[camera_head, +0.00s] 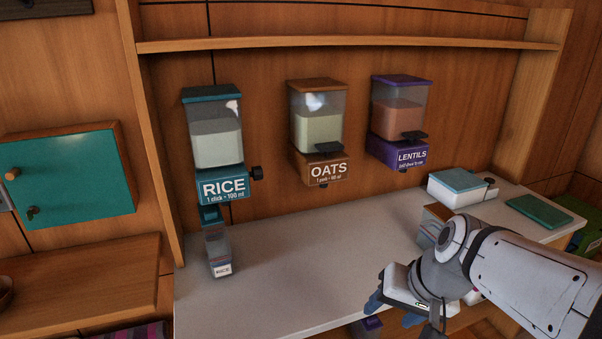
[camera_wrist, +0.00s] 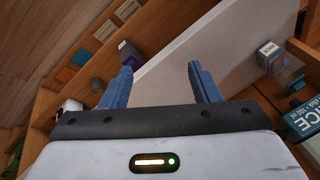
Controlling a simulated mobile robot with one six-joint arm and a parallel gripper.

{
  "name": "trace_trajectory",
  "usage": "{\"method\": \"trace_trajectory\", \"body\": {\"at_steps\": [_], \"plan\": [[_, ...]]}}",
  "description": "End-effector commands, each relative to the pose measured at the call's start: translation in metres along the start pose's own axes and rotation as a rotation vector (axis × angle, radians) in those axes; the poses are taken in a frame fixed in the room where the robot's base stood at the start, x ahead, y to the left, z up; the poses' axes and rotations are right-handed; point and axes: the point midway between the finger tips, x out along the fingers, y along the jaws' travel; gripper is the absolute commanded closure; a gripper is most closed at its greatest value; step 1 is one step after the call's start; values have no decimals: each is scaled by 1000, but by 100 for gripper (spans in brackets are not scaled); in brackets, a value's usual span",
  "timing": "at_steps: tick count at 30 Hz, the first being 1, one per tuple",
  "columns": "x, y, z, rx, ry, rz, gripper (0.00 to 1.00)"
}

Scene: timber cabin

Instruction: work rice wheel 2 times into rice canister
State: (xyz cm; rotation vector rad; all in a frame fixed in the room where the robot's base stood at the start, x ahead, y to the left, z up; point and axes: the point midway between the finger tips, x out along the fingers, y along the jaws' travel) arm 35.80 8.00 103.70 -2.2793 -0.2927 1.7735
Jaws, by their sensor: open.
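The rice dispenser (camera_head: 217,140) hangs on the wall at the left in the head view, with a teal lid and pale grain inside. Its dark wheel (camera_head: 257,173) sticks out on the right side of the base. The rice canister (camera_head: 218,252), small and clear with a RICE label, stands on the counter below the spout; its contents are hard to tell. In the wrist view the canister (camera_wrist: 269,54) and the teal rice label (camera_wrist: 306,117) show at the right. My gripper (camera_head: 392,311) is low at the counter's front edge, its blue fingers (camera_wrist: 160,70) apart and empty, away from the wheel.
Oats (camera_head: 320,167) and lentils (camera_head: 410,157) dispensers hang to the right. The counter (camera_head: 300,265) between canister and gripper is clear. A shelf (camera_head: 350,45) runs above.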

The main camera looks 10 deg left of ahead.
Motion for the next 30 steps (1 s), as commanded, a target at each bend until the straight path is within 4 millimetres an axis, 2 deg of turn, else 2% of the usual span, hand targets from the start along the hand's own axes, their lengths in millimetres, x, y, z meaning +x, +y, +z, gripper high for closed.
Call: {"method": "trace_trajectory", "body": {"at_steps": [1, 6, 12, 15, 18, 21, 24, 30], "plan": [[12, -23, -17, 19, 5, -86, 44], [29, -102, -77, 112, 53, -375, 44], [45, -184, -150, 265, 123, -675, 44], [55, -216, -186, 358, 162, -800, 44], [64, -241, -216, 449, 197, -899, 44], [74, -257, -239, 529, 224, -970, 44], [80, -267, -254, 587, 245, -1014, 44], [87, -279, -268, 632, 258, -1045, 44]]}}
